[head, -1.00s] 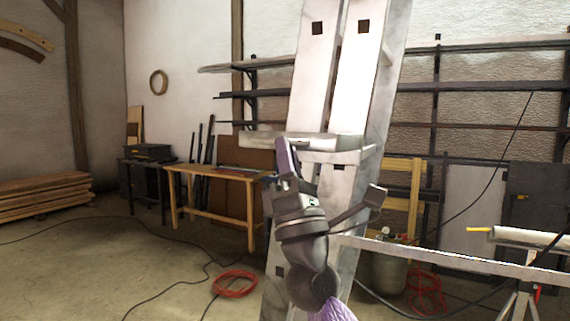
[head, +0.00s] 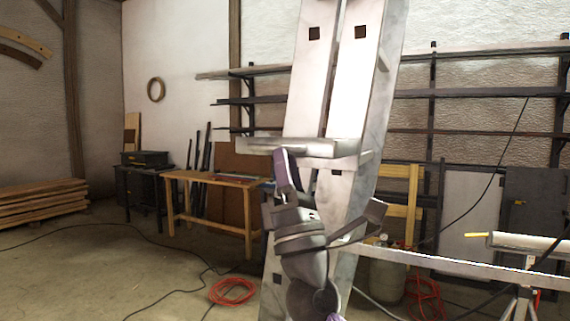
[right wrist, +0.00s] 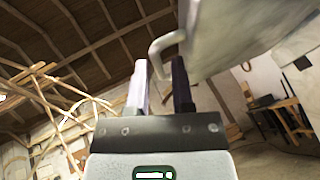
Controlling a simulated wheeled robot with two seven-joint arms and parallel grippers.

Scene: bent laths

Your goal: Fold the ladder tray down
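The ladder (head: 352,85) is a tall, pale metal frame rising through the middle of the head view. Its tray (head: 300,147) is a pale slab that sticks out to the left from the ladder, close to level. My right gripper (head: 284,163) is at the tray's underside near its front. In the right wrist view the tray (right wrist: 240,35) looms at upper right, with a bent lip reaching down between the fingertips of my right gripper (right wrist: 160,75). The fingers are apart, with a gap around the lip. My left gripper is not in view.
A wooden workbench (head: 215,180) stands behind on the left. A red cable coil (head: 232,291) lies on the floor. A long rail (head: 460,262) crosses at the right. Wall racks (head: 480,90) are behind the ladder. The floor at left is mostly clear.

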